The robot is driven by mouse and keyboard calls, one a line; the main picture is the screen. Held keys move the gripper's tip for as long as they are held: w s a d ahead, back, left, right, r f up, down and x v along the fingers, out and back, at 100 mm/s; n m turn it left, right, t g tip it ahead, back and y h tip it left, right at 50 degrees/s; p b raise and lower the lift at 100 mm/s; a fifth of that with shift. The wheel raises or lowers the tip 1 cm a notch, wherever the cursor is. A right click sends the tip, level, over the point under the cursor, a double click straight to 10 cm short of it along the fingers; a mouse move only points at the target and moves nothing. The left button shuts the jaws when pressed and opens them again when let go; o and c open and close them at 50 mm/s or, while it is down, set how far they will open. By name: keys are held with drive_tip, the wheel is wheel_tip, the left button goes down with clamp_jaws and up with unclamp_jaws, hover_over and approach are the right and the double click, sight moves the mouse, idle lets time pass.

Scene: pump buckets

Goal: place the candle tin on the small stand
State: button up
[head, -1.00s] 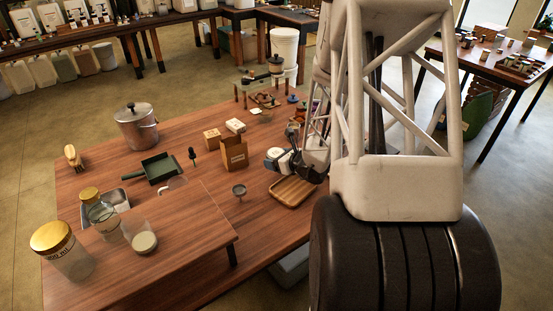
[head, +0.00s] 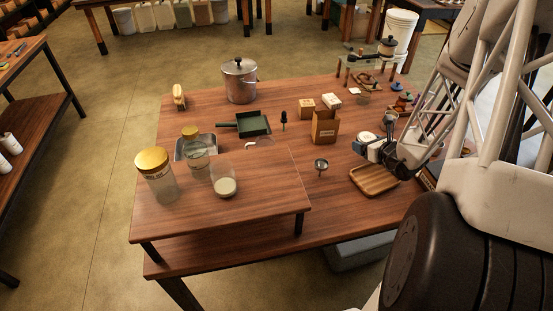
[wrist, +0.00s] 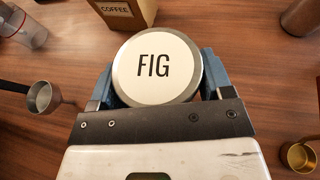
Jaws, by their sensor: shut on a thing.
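The candle tin (wrist: 154,66) is round with a white lid marked FIG and a grey rim. In the wrist view, the blue fingers of my gripper (wrist: 155,92) are shut on its sides. In the head view, the tin (head: 366,138) is held by my gripper (head: 372,148) above the table, just behind the wooden tray. A low wooden stand (head: 262,205) with dark legs is on the front left of the table. A glass-topped stand (head: 360,67) is at the back right. I cannot tell which is the small stand.
The wooden tray (head: 372,181) and a small metal cup (head: 320,164) are near my gripper. A coffee box (head: 325,128) is left of it. Jars, including a gold-lidded one (head: 157,178), occupy the low stand's left; its right side is clear. A pot (head: 239,82) is behind.

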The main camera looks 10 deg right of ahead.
drive_tip(key=shift+a+r, duration=0.1)
drive_tip(key=shift+a+r, duration=0.35)
drive_tip(key=shift+a, duration=0.2)
drive_tip(key=s+a+r+n+g+y, duration=0.1)
drive_tip(key=s+a+r, duration=0.4)
drive_tip(key=a, duration=0.6)
drive_tip(key=s+a+r+n+g+y, duration=0.2)
drive_tip(key=s+a+r+n+y, duration=0.2)
drive_tip(key=a, duration=0.8)
drive_tip(key=s+a+r+n+g+y, duration=0.2)
drive_tip(key=s+a+r, duration=0.5)
drive_tip(key=a, duration=0.4)
drive_tip(key=shift+s+a+r+n+y, duration=0.2)
drive_tip(key=shift+a+r+n+y, duration=0.15)
drive_tip(key=shift+r+n, duration=0.3)
drive_tip(key=shift+f, duration=2.2)
